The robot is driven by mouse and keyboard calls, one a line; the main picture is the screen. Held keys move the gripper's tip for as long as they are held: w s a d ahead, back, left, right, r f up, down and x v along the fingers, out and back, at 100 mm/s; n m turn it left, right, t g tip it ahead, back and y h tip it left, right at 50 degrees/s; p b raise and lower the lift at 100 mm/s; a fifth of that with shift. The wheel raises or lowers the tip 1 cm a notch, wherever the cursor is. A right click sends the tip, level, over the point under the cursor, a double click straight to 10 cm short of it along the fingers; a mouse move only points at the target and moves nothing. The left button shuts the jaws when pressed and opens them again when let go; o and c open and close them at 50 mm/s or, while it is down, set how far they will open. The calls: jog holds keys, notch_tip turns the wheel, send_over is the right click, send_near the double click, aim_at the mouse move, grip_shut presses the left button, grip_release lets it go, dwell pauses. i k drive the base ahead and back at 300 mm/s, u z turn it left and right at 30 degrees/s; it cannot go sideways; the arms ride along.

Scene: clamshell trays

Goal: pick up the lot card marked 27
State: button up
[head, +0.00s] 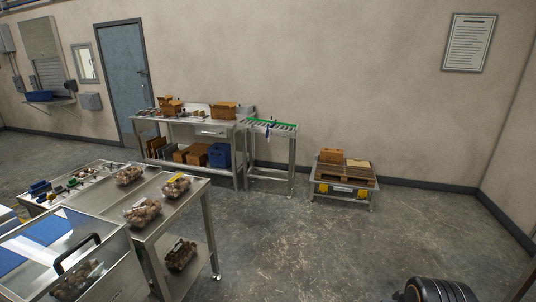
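I cannot make out a lot card marked 27, and no number is legible at this size. Clamshell trays of brown produce stand on the steel table at left: one at the back (129,176), one in front (142,213), and one at right (176,186) with a yellow patch on top. Another tray (180,255) sits on the lower shelf. A further tray (77,282) shows in the clear-walled case at front left. My gripper's fingers are not in view.
The steel table (172,209) fills the left foreground. A workbench (225,131) with cardboard boxes, a roller conveyor (270,127) and a low pallet stand (345,182) line the back wall. A dark rounded object (437,291) is at bottom right. The middle floor is clear.

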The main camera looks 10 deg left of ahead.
aim_at(95, 179)
jog(key=u, duration=0.35)
jog(key=i, duration=1.85)
jog(key=u, duration=1.75)
jog(key=i, duration=1.55)
jog(key=u, duration=0.8)
